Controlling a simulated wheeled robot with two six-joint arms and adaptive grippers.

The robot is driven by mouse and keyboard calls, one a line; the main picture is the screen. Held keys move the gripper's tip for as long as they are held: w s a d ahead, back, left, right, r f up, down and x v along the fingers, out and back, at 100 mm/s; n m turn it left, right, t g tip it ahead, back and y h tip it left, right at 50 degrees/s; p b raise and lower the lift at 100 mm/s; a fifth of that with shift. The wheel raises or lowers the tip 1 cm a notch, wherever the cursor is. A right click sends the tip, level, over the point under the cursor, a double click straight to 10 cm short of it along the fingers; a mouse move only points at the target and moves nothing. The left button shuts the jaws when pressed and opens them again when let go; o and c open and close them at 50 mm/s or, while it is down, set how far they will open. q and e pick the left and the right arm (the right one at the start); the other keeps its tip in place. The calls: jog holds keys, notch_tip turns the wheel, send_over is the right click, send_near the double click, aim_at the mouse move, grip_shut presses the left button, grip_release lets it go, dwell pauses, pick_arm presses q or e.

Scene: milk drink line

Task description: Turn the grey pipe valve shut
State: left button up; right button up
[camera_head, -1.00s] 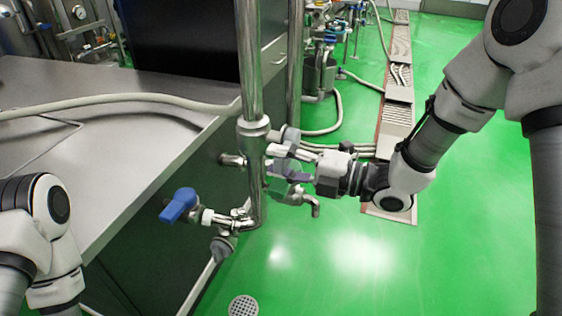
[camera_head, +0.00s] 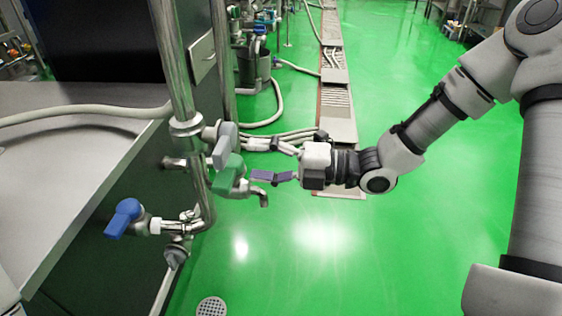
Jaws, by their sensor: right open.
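The grey valve handle (camera_head: 224,146) sits on the right side of the upright steel pipe (camera_head: 176,60), just above a green valve handle (camera_head: 228,174). The grey handle shows as a flat lever, slanted nearly upright. My right gripper (camera_head: 262,161) is open and empty to the right of both handles. Its upper finger lies at about the grey handle's height and its lower finger near the green one, with a gap to the grey handle. My left gripper is out of view.
A blue valve handle (camera_head: 123,217) juts out low on the left, and a bent spout (camera_head: 261,195) hangs below the green handle. A metal counter (camera_head: 70,180) fills the left.

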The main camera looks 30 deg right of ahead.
jog(key=v, duration=0.4)
jog(key=shift+s+d, duration=0.1)
jog(key=shift+s, duration=0.05)
jog(key=shift+f, duration=0.15)
